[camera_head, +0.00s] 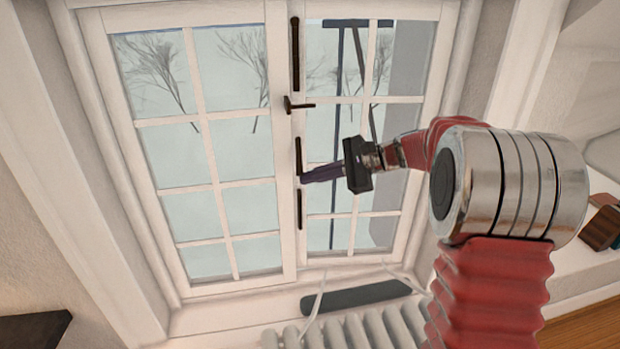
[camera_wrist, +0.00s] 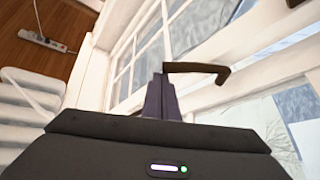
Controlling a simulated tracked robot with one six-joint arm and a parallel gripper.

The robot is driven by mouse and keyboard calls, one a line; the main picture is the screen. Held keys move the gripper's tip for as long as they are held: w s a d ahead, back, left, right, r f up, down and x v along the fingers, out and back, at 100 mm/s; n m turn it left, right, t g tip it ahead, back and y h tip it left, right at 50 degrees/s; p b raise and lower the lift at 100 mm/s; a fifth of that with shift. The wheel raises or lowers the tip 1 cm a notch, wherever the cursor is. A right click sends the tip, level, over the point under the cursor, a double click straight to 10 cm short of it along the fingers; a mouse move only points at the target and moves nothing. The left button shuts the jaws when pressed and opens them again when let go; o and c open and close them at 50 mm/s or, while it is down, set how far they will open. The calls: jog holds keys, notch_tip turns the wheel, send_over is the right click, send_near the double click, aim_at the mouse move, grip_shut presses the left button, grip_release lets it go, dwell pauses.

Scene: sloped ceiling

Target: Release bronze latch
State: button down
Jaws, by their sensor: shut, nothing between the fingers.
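The window's meeting frame carries dark bronze hardware. In the head view a latch lever (camera_head: 301,106) points right from the frame, with dark upright bars above and below it. My gripper (camera_head: 304,179) is shut and empty, its purple fingers reaching left to the frame, below the lever and close to the lower end of a short bar (camera_head: 298,157). In the wrist view a dark bronze hooked bar (camera_wrist: 198,68) lies just past my closed fingertips (camera_wrist: 162,80), which overlap its left end. I cannot tell whether they touch it, or which piece of hardware this is.
The white window (camera_head: 205,239) looks closed and stands under a sloped ceiling. A ribbed white radiator (camera_head: 365,330) and a dark long pad (camera_head: 355,297) are below it. A power strip (camera_wrist: 45,41) lies on the wood floor. Books (camera_head: 601,228) sit at the right.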

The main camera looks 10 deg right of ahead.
jog(key=shift+s+a+r+m+g, duration=0.1)
jog(key=shift+s+r+m+g, duration=0.25)
jog(key=shift+r+m+g, duration=0.15)
jog(key=shift+s+r+m+g, duration=0.3)
jog(key=shift+s+r+m, duration=0.1)
jog(key=shift+r, duration=0.15)
jog(key=shift+s+a+r+m+g, duration=0.1)
jog(key=shift+s+r+m+g, duration=0.2)
jog(key=shift+r, duration=0.35)
jog(key=shift+s+r+m+g, duration=0.2)
jog(key=shift+r+g, duration=0.1)
jog(key=shift+r, duration=0.3)
jog(key=shift+r, duration=0.1)
jog(key=v, duration=1)
jog(key=shift+w, duration=0.3)
